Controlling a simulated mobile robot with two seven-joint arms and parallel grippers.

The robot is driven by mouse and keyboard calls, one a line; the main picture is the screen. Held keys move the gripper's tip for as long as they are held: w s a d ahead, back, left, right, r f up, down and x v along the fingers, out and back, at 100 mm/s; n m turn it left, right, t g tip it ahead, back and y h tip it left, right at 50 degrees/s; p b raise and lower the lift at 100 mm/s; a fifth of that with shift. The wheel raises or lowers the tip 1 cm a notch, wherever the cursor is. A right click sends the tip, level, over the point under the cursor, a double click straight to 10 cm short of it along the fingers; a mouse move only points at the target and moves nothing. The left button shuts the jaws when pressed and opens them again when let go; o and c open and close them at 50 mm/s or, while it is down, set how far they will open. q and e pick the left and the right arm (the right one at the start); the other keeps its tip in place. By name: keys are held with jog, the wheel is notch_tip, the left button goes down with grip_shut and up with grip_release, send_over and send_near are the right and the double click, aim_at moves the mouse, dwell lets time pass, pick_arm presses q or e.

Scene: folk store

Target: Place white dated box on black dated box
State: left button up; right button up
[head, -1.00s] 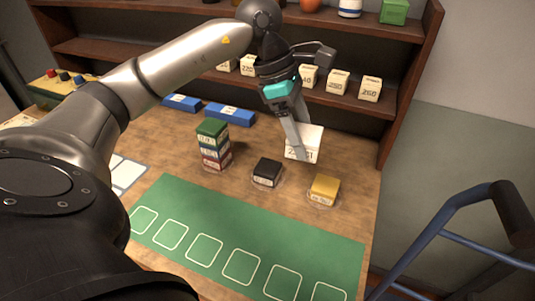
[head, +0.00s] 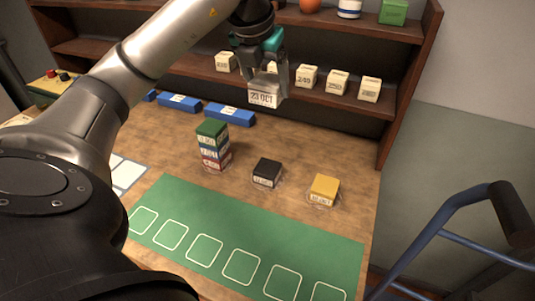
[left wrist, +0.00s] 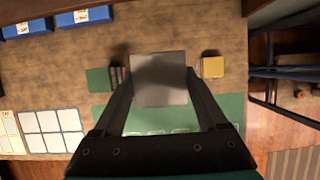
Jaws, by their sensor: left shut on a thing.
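The white dated box (head: 262,99), its label reading about "23 OCT", hangs in the air between the fingers of my left gripper (head: 267,86), which is shut on it. In the left wrist view the white box (left wrist: 160,80) looks grey and shaded between the fingers. The black dated box (head: 267,172) stands on the wooden table, below the held box and apart from it. In the left wrist view I cannot make out the black box; the held box and fingers cover that area. My right gripper is not in view.
A stack of dated boxes with a green one on top (head: 212,130) stands left of the black box. A yellow dated box (head: 325,187) stands right of it. A green mat (head: 200,215) lies in front. Blue boxes (head: 230,114) and a shelf (head: 395,112) with numbered boxes are behind.

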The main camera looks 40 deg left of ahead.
pick_arm(q)
notch_tip(320, 180, down, 15)
jog(key=b, duration=0.3)
jog(key=shift+f+b, duration=0.55)
jog(key=shift+f, duration=1.85)
jog(key=shift+f, duration=0.2)
jog(key=o, duration=1.4)
jog(key=shift+c, duration=0.2)
jog(key=shift+r, duration=0.1)
jog(key=shift+r, duration=0.15)
jog(key=p+v, duration=0.1)
jog(key=v, duration=1.1)
jog(key=shift+p, duration=0.35)
